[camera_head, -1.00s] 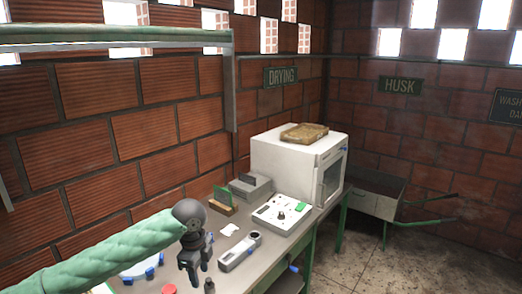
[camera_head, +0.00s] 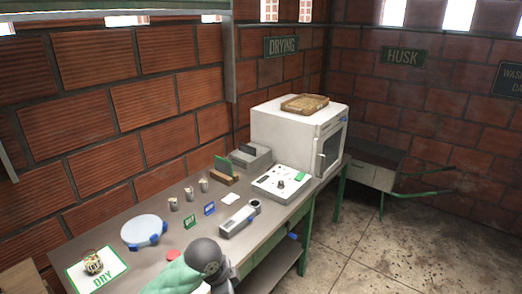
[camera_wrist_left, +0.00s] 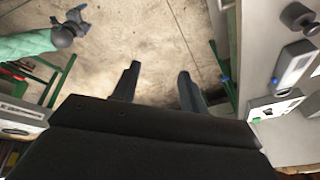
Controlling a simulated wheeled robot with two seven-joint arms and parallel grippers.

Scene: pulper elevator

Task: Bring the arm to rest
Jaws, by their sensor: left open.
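My left arm (camera_head: 175,279) comes in at the bottom of the head view, its green sleeve ending in a dark wrist joint (camera_head: 205,257) low at the bench's front edge. The fingers are cut off there. In the left wrist view my left gripper (camera_wrist_left: 159,70) is open and empty, its two dark fingers apart above the concrete floor. My right arm (camera_wrist_left: 25,45) shows at the upper left of that view, with its dark gripper (camera_wrist_left: 76,21) over the floor; its jaws are too small to judge.
The grey bench (camera_head: 120,221) carries a round blue-edged scale (camera_head: 144,230), small cups, a grey meter (camera_head: 239,220), a white control box (camera_head: 281,184) and a white oven (camera_head: 290,135) with a tray (camera_head: 304,103) on top. A wheelbarrow (camera_head: 375,175) stands beyond. The floor (camera_head: 395,245) at right is clear.

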